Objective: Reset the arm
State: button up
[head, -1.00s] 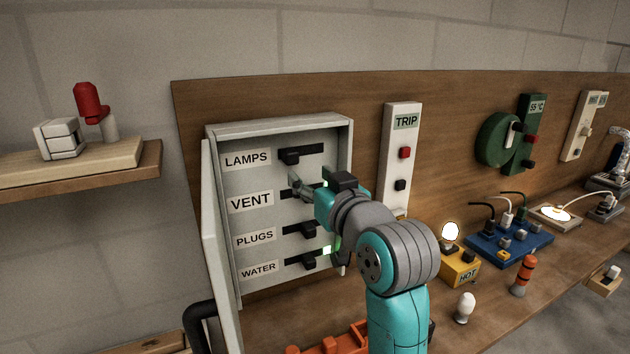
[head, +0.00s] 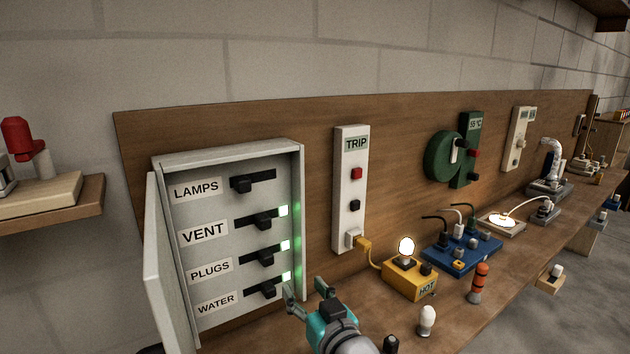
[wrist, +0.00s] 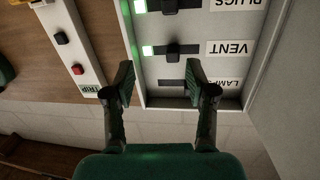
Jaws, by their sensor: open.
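My gripper (head: 304,288) is low in the head view, in front of the lower right corner of the grey breaker box (head: 296,190). In the wrist view my gripper (wrist: 160,85) is open, with nothing between its fingers. The wrist view is upside down and shows the box's VENT switch (wrist: 176,49) beyond the fingertips. In the head view the LAMPS switch (head: 243,184) has no light beside it. Green lights show beside the VENT switch (head: 262,220), the PLUGS switch (head: 262,256) and the WATER switch (head: 265,290).
The box door (head: 163,270) stands open at the left. A TRIP panel (head: 350,215) is on the board. On the bench are a yellow HOT block (head: 400,283) with a lit bulb, a white bulb (head: 427,320), an orange-striped post (head: 479,283) and a blue socket block (head: 460,258).

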jog(key=s+d+f+m+h, duration=0.2)
jog(key=s+d+f, duration=0.5)
jog(key=s+f, duration=0.35)
jog(key=s+d+f+m+h, duration=0.1)
jog(key=s+d+f+h, duration=0.2)
jog(key=s+d+f, duration=0.7)
jog(key=s+d+f+h, duration=0.1)
jog(key=s, duration=1.2)
jog(key=s+d+f+m+h, duration=0.1)
jog(key=s+d, duration=0.1)
jog(key=s, duration=1.2)
jog(key=shift+s+d+f+m+g+h, duration=0.15)
jog(key=shift+d+f+m+g+h, duration=0.15)
jog(key=shift+f+g, duration=0.1)
dwell(2.8)
